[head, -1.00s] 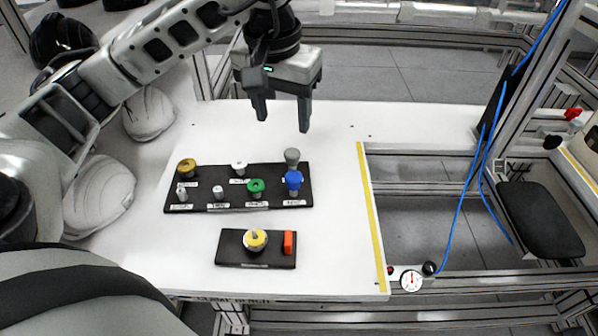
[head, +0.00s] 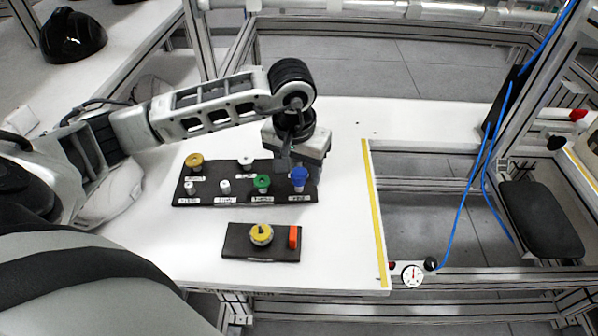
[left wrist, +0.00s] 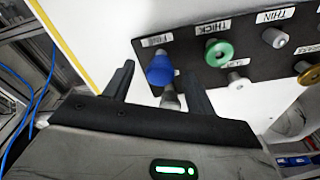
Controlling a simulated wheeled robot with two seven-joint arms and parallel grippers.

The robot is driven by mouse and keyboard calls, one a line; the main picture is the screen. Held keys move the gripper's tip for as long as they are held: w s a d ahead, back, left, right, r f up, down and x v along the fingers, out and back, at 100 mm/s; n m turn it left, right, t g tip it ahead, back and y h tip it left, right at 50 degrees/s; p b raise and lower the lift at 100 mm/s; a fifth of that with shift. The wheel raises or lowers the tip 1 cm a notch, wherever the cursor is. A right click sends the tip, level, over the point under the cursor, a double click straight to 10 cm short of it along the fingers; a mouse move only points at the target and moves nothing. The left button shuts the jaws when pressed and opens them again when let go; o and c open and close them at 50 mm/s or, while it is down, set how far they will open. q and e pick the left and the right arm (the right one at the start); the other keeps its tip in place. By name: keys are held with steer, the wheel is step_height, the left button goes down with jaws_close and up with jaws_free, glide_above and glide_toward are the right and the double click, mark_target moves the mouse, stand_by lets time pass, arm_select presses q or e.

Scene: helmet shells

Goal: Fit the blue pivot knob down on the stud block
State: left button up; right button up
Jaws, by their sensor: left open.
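The blue pivot knob (head: 299,177) stands upright at the right end of the black labelled rack (head: 235,199). My left gripper (head: 300,164) is open and points down just behind and above it. In the left wrist view the blue knob (left wrist: 160,70) shows between the two fingertips, with neither visibly touching it. A grey knob (left wrist: 171,98) also shows between the fingers, and the gripper hides it in the head view. The stud block (head: 238,253) is the small black base in front, with a yellow disc (head: 261,234) on it. My right gripper is not in view.
A green knob (head: 262,182) stands left of the blue one, with several white, grey and gold pieces further left. An orange block (head: 293,238) sits at the base's right end. A yellow strip (head: 374,215) runs along the table's right edge. The white tabletop between rack and base is clear.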

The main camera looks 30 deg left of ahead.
arm_select(q)
steer(key=shift+f, duration=0.1)
steer(key=shift+c, duration=0.7)
steer(key=c, duration=0.9)
